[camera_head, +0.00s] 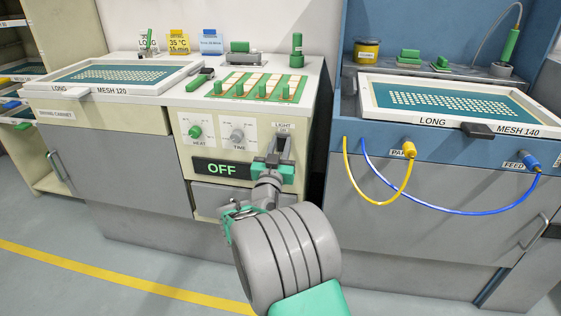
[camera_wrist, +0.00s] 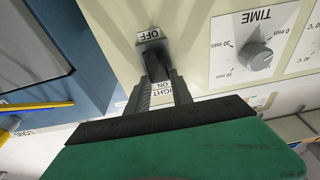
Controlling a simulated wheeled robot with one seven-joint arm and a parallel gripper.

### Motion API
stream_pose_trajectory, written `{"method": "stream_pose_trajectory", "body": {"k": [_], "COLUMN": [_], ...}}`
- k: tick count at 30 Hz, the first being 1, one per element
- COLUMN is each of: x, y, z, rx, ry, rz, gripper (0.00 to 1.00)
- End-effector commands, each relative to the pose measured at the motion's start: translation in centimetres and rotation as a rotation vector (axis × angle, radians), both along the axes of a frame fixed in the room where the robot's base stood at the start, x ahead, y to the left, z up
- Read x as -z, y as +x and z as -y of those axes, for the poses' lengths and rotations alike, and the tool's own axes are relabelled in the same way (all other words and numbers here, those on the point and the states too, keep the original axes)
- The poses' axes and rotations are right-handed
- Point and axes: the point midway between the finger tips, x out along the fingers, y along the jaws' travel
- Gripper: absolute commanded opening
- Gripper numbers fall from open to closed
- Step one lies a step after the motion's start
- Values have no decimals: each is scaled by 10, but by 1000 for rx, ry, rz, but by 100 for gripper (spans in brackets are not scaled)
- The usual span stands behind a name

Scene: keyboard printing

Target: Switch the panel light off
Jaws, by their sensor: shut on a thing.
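The panel light switch (camera_head: 284,146) is a dark lever under a LIGHT label on the cream panel. In the wrist view, the black lever (camera_wrist: 154,62) stands between an OFF label (camera_wrist: 149,35) and a LIGHT ON label (camera_wrist: 163,90); that view is turned over. My gripper (camera_wrist: 160,83) has its two grey fingers on either side of the lever, shut on it. It also shows in the head view (camera_head: 272,158), at the panel's right side. The fingers hide part of the lever, and its exact tilt is hard to tell.
The HEAT knob (camera_head: 194,132) and TIME knob (camera_head: 237,135) sit left of the switch. A black display (camera_head: 221,168) reads OFF. A drawer front (camera_head: 207,197) lies below. Yellow and blue hoses (camera_head: 410,201) hang at the right.

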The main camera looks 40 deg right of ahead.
Motion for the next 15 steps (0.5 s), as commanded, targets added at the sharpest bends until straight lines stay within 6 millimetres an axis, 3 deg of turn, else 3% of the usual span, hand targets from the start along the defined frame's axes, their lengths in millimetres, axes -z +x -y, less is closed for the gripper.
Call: {"method": "stream_pose_trajectory", "body": {"k": [1, 2, 15], "x": [13, 13, 5], "y": [0, 0, -1], "z": [0, 0, -2], "rx": [-1, -1, -1], "ry": [-18, -29, -130], "rz": [19, 28, 102], "gripper": [0, 0, 0]}}
